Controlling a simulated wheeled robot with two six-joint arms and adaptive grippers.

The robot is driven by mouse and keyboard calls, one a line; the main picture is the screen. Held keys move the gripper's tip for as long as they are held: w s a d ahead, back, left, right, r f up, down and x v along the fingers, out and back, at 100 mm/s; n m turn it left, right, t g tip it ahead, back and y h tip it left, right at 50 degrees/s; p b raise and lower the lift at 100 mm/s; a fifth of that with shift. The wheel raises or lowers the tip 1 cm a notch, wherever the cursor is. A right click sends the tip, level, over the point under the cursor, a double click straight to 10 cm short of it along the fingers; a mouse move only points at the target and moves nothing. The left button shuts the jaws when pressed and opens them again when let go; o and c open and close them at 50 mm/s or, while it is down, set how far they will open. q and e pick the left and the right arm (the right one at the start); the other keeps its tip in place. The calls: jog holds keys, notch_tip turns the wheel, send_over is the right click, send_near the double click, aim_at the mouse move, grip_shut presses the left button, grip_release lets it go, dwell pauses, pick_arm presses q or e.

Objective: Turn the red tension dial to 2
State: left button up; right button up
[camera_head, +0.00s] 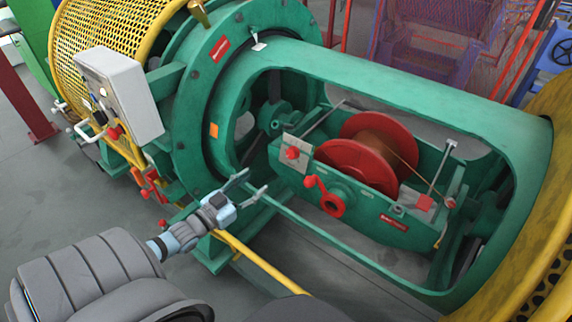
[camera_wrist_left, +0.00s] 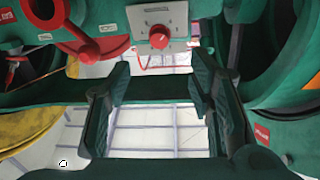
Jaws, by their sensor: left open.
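The red tension dial (camera_head: 292,153) sits on a pale plate (camera_head: 297,140) at the left end of the green cradle, inside the machine's opening. In the left wrist view the dial (camera_wrist_left: 159,37) is a round red knob with a light pointer mark, on a plate with small markings too small to read. My left gripper (camera_head: 252,186) is open and empty, in front of the opening's lower left edge, apart from the dial. In the left wrist view its two fingers (camera_wrist_left: 158,90) stand apart, below the dial. My right gripper is not in view.
A red crank handle (camera_head: 326,198) sticks out right of the dial. A red spool (camera_head: 370,155) lies in the cradle. The green lower rail (camera_head: 340,244) and a yellow bar (camera_head: 258,260) run near my gripper. A grey control box (camera_head: 120,92) stands at the left.

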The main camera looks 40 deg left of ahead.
pick_arm(q)
jog(key=b, duration=0.5)
send_near(290, 155)
jog(key=w, duration=0.7)
jog(key=shift+w+d, duration=0.15)
jog(key=shift+w, duration=0.55)
grip_shut()
